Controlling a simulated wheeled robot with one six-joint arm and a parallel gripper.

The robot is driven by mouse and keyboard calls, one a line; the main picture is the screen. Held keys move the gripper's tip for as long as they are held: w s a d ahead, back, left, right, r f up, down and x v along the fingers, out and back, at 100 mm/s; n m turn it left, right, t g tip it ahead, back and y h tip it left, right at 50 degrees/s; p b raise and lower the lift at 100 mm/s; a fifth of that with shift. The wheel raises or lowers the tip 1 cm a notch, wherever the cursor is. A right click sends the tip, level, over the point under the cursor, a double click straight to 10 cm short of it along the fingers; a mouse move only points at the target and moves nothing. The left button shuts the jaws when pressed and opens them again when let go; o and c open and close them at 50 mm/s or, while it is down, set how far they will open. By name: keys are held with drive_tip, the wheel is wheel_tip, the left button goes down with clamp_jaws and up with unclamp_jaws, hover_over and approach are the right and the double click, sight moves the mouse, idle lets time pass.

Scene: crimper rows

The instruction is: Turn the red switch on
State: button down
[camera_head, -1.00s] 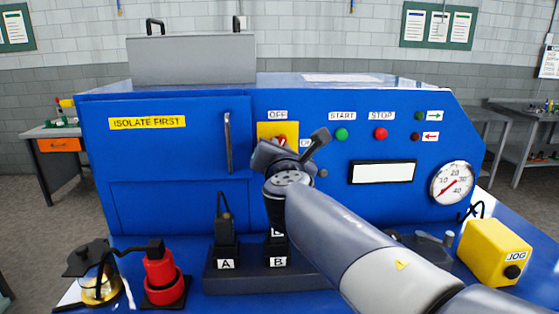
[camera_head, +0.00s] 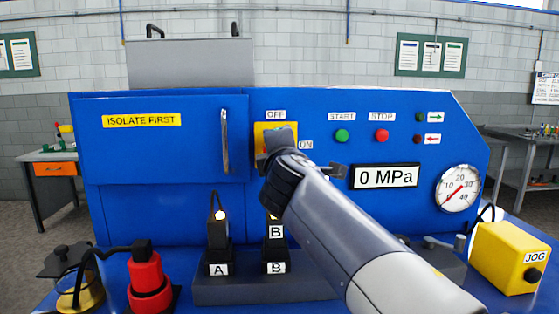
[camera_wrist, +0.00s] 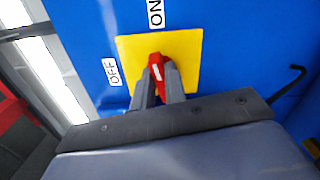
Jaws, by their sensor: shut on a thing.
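The red switch (camera_wrist: 156,66) sits on a yellow plate (camera_wrist: 188,48) on the blue machine front. In the wrist view its handle and white mark point roughly toward the ON label (camera_wrist: 155,13), with the OFF label (camera_wrist: 111,72) to the left. My gripper (camera_wrist: 159,76) is shut on the red switch, one finger on each side. In the head view my gripper (camera_head: 272,153) and arm hide the switch; part of the yellow plate (camera_head: 262,130) shows below the OFF label. The display (camera_head: 386,176) reads 0 MPa.
A door handle (camera_head: 225,142) stands out left of the switch. Below are two black blocks marked A (camera_head: 218,236) and B (camera_head: 276,250). A red-capped device (camera_head: 147,275) stands at front left and a yellow JOG box (camera_head: 508,257) at front right.

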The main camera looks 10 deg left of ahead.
drive_tip(key=shift+f+m+b, duration=0.1)
drive_tip(key=shift+m+b, duration=0.6)
drive_tip(key=shift+m, duration=0.4)
drive_tip(key=c, duration=1.4)
unclamp_jaws()
drive_tip(key=shift+c, duration=0.2)
drive_tip(key=b+v, duration=0.2)
drive_tip(key=v, duration=0.9)
